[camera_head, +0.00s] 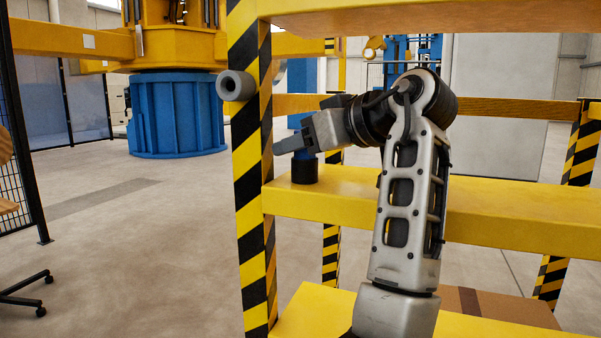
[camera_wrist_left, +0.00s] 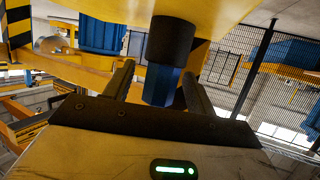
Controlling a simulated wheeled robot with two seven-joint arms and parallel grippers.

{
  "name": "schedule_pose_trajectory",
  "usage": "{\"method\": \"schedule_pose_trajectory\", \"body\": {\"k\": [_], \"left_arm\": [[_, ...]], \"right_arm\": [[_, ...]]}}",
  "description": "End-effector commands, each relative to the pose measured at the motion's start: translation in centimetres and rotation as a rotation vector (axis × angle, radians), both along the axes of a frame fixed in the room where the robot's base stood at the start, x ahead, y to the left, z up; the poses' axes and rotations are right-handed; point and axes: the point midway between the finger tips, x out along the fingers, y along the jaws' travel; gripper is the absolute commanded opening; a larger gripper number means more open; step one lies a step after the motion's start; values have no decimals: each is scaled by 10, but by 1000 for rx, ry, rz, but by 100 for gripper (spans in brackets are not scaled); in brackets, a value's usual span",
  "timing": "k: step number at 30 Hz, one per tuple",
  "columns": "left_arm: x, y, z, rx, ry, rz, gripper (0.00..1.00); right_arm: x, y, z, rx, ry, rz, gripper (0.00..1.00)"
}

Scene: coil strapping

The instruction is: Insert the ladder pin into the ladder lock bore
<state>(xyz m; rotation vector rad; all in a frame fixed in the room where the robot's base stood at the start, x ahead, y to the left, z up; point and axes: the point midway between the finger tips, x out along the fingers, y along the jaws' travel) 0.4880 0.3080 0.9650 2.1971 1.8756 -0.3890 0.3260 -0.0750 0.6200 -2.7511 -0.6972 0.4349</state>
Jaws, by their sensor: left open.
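An upright piece with a black lower part and blue upper part, apparently the ladder pin (camera_head: 305,170), stands on the yellow middle shelf near the striped post. It also shows in the left wrist view (camera_wrist_left: 172,40), where the picture looks upside down. My left gripper (camera_head: 280,148) is at its blue top. In the left wrist view the open fingers of the left gripper (camera_wrist_left: 158,88) lie on either side of the blue part, with gaps showing. A grey hollow cylinder, apparently the ladder lock bore (camera_head: 236,86), sits on the striped post, above and left of the pin. My right gripper is out of view.
The yellow middle shelf (camera_head: 500,215) is bare to the right of my arm. The black-and-yellow post (camera_head: 250,190) stands close left of the gripper. An upper shelf (camera_head: 450,15) hangs above, and a brown box (camera_head: 500,306) lies below. Open floor is at left.

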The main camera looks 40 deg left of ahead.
Motion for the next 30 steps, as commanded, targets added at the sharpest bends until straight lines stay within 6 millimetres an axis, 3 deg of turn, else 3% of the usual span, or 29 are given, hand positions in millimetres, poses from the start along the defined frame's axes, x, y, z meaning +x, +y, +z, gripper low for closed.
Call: {"method": "schedule_pose_trajectory", "body": {"k": [2, 6, 7, 19, 26, 30], "left_arm": [[0, 0, 1, 0, 0, 0, 50], [0, 0, 1, 0, 0, 1, 11], [0, 0, 1, 0, 0, 1, 6], [0, 0, 7, 1, -1, 1, 6], [0, 0, 38, 2, -3, 1, 6], [-18, 0, 56, 1, -6, 1, 6]], "right_arm": [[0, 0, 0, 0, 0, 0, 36], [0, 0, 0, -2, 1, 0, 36], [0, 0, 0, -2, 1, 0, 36], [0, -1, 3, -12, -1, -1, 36], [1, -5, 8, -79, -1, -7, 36], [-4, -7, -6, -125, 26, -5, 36]]}}
